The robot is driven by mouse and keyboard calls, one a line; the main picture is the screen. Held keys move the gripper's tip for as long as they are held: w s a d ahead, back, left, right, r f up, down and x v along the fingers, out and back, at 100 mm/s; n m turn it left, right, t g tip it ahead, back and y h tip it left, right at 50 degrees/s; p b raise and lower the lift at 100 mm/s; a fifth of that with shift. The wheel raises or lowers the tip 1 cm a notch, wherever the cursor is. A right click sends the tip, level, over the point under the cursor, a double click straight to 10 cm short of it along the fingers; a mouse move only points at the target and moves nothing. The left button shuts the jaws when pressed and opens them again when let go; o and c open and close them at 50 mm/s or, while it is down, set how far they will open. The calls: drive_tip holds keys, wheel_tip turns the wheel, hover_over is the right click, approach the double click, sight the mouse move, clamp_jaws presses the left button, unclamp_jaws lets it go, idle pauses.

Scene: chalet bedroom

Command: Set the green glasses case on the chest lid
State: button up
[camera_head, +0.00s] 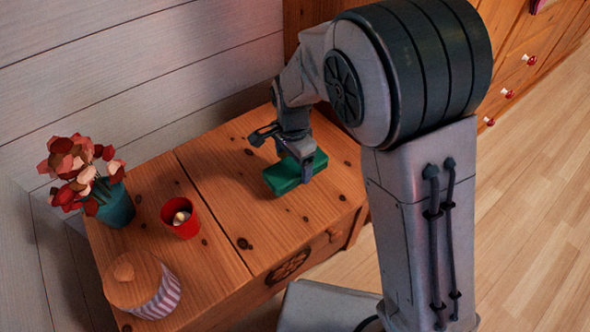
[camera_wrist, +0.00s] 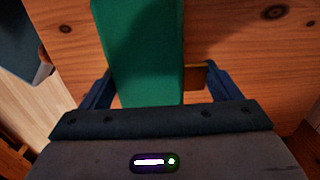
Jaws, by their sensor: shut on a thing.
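The green glasses case (camera_head: 284,177) is a flat green block over the right part of the wooden chest lid (camera_head: 262,222). My gripper (camera_head: 303,163) points down from above and is shut on the case. In the wrist view the case (camera_wrist: 145,50) runs lengthwise between my fingers (camera_wrist: 160,88), with the wood of the lid (camera_wrist: 245,55) beneath. Whether the case touches the lid or hangs just above it, I cannot tell. My gripper and arm hide part of the case and the lid's far right.
On the left part of the chest top stand a teal flower pot (camera_head: 117,208), a red cup with a candle (camera_head: 181,218) and a jar with a wooden lid (camera_head: 141,286). A plank wall (camera_head: 130,60) is behind. The lid around the case is bare.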

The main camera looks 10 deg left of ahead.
drive_tip(key=shift+f+b, duration=0.4)
drive_tip(key=shift+f, duration=0.85)
drive_tip(key=shift+f, duration=0.15)
drive_tip(key=o, duration=1)
